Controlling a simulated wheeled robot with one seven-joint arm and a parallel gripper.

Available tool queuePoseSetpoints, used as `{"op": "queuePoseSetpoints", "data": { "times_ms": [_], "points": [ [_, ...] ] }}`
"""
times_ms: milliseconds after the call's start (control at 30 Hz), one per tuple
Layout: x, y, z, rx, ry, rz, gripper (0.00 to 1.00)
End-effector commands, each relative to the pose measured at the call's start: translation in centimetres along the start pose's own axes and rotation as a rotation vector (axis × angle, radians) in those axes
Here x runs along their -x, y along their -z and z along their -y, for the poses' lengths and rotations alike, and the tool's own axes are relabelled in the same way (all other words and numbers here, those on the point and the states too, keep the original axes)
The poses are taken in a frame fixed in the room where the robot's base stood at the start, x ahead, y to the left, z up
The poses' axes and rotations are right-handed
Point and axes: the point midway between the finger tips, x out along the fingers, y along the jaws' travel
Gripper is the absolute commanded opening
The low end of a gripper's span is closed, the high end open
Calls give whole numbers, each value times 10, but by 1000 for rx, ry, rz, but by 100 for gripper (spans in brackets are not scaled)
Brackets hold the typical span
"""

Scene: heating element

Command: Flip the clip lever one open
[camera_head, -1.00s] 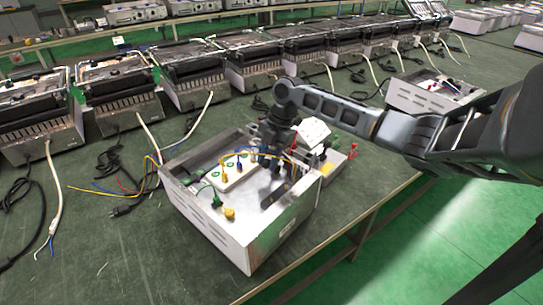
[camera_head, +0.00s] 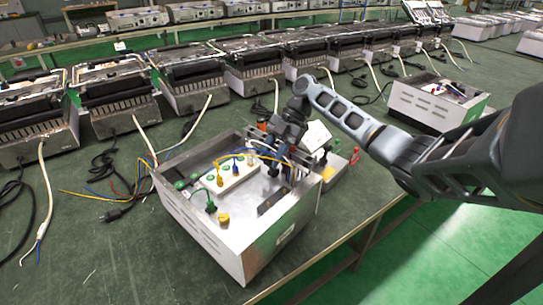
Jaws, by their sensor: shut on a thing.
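The open metal test box (camera_head: 238,235) stands near the table's edge. Inside it is a white terminal block (camera_head: 234,178) with green, yellow and blue connectors and wires. My gripper (camera_head: 273,168) is tilted over the back right part of the box, right of the block. Its jaws are shut on a small part there, apparently a clip lever. The lever itself is too small and too covered by the gripper to make out, so its angle cannot be told.
A small grey unit with a yellow label (camera_head: 328,172) and red clips (camera_head: 354,156) adjoins the box on the right. A white tilted panel (camera_head: 316,135) stands behind my gripper. A row of heaters (camera_head: 125,98) with loose cables lines the back.

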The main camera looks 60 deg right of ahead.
Motion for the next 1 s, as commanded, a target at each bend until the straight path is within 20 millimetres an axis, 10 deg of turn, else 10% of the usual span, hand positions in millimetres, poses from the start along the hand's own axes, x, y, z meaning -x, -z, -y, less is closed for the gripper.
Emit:
{"op": "queuePoseSetpoints", "data": {
  "times_ms": [167,200,433,1000],
  "points": [
    [1,-1,1,-3,0,0,0],
    [1,-1,1,-3,0,0,38],
    [1,-1,0,-3,0,1,60],
    [42,-2,0,-2,-2,3,60]
  ]
}}
